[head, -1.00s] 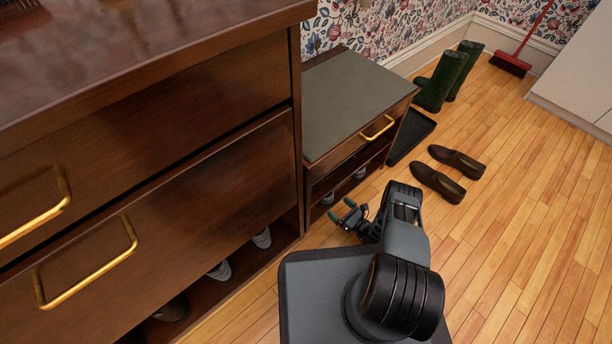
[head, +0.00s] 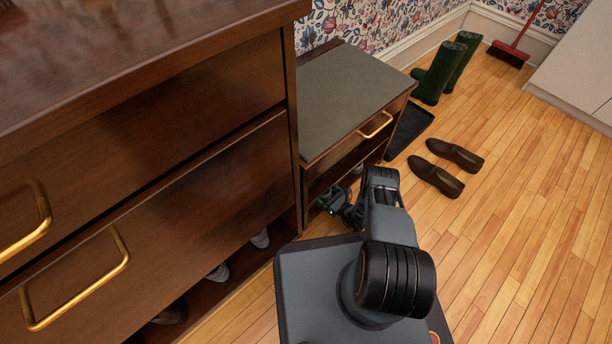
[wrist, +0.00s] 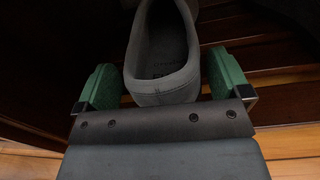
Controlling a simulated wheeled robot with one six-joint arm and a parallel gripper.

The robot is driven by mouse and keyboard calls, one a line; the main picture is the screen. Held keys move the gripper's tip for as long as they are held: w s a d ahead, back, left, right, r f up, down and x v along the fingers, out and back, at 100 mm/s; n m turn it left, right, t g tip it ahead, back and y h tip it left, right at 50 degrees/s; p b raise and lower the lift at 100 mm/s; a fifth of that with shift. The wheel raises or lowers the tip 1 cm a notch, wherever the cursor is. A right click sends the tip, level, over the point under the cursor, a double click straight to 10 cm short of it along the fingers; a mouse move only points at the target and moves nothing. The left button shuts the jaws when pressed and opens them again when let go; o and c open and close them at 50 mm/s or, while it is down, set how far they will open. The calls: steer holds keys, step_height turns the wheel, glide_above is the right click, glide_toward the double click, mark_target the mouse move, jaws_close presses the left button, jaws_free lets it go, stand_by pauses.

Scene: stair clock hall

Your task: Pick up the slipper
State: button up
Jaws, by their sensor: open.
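A grey slipper (wrist: 160,55) lies in the middle of the wrist view, its heel end towards me and its toe running out of the top of the picture. My gripper (wrist: 160,88) is open, with one green finger pad on each side of the slipper's heel. I cannot tell whether either pad touches it. In the head view my gripper (head: 333,198) is low at the open shelf under the small cabinet (head: 345,95). There the slipper is hidden or too small to make out.
A tall dark dresser (head: 150,130) stands close on the left, with shoes on its bottom shelf. Brown loafers (head: 437,178), a black tray (head: 408,130) and green boots (head: 438,75) stand beyond the cabinet. The wooden floor (head: 530,220) at right is clear.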

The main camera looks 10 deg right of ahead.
steer(key=shift+c, duration=0.3)
steer(key=shift+a, duration=0.1)
steer(key=c, duration=0.7)
steer(key=shift+c, duration=0.5)
steer(key=shift+r, duration=0.1)
